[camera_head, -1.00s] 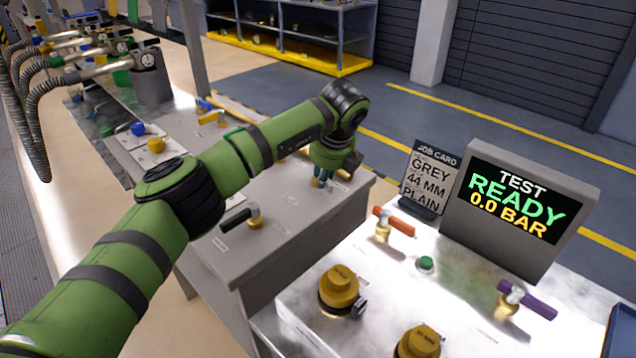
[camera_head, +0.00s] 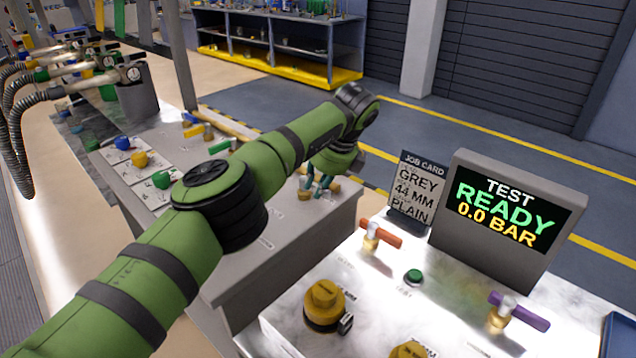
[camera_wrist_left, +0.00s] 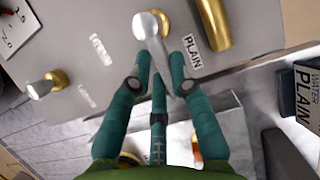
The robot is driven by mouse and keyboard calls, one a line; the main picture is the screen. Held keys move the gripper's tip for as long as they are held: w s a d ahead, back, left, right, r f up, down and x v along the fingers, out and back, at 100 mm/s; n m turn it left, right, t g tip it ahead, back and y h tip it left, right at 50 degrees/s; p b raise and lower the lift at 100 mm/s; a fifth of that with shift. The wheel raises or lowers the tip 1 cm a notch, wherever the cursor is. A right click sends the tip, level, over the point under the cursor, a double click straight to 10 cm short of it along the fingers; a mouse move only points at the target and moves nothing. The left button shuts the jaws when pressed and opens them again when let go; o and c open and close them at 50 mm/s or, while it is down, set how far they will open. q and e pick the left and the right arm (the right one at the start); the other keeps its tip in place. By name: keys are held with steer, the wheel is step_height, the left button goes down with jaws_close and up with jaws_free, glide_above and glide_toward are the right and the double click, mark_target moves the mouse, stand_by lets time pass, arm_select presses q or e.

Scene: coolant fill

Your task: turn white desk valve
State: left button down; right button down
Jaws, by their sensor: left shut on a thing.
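The white desk valve has a pale lever and a round brass base. In the left wrist view its lever (camera_wrist_left: 154,40) runs down from the hub between my fingers. My left gripper (camera_wrist_left: 163,62) is shut on this lever, one teal finger on each side. In the head view my left gripper (camera_head: 321,185) points down at the far part of the grey desk (camera_head: 265,262), and a brass base (camera_head: 305,194) shows beside its fingers. The arm and fingers hide most of the valve there. My right gripper is not in view.
A PLAIN label (camera_wrist_left: 193,53) and a brass cylinder (camera_wrist_left: 214,22) lie close to the valve. Another brass valve (camera_wrist_left: 55,78) is to the left. An orange-handled valve (camera_head: 380,238), job card (camera_head: 416,188) and test screen (camera_head: 508,215) stand on the right-hand bench.

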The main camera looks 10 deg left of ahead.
arm_select(q)
steer(key=shift+r, duration=0.15)
steer(key=c, duration=1.1)
jaws_free()
steer(key=shift+w, duration=0.1)
steer(key=v, duration=1.1)
steer(key=shift+d+r, duration=0.15)
steer(key=shift+r, duration=0.2)
steer(key=shift+s, duration=0.2)
